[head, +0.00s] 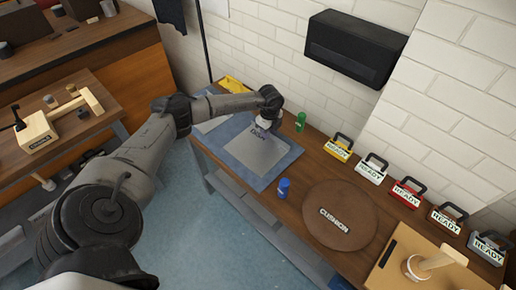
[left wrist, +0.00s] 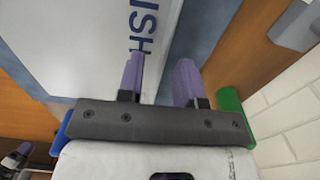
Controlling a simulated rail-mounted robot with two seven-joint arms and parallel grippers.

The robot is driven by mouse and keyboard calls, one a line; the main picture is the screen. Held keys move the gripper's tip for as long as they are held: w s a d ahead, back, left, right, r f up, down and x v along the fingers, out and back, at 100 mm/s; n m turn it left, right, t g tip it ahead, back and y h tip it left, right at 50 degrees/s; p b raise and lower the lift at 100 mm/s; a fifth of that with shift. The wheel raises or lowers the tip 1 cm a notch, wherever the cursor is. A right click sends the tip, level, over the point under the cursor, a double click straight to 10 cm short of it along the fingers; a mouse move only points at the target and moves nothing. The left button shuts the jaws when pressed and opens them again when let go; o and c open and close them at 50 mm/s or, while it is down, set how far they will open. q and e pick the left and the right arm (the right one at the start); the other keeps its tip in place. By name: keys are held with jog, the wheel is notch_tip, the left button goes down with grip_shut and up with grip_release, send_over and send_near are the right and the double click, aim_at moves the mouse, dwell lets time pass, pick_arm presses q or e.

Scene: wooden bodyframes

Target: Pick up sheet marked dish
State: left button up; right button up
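The grey sheet marked DISH (head: 262,155) lies flat on a blue mat (head: 238,167) on the wooden bench. My left gripper (head: 263,130) is over the sheet's far edge, by the lettering. In the left wrist view the sheet (left wrist: 75,45) fills the upper left, with "ISH" readable. My left gripper (left wrist: 159,70) is open there, its two purple fingers apart. One finger is over the sheet near the letters; the other is over the blue mat beyond its edge. I cannot tell whether the fingers touch the sheet. My right gripper is not in view.
A green cylinder (head: 300,122) and a blue cylinder (head: 284,187) stand beside the mat. A round brown CUSHION board (head: 322,231) lies to the right. Several READY blocks (head: 371,170) line the wall. A black box (head: 355,48) hangs on the wall above.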

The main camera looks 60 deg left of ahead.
pick_arm(q)
jog(key=shift+f, duration=0.25)
grip_shut()
jog(key=shift+r, duration=0.1)
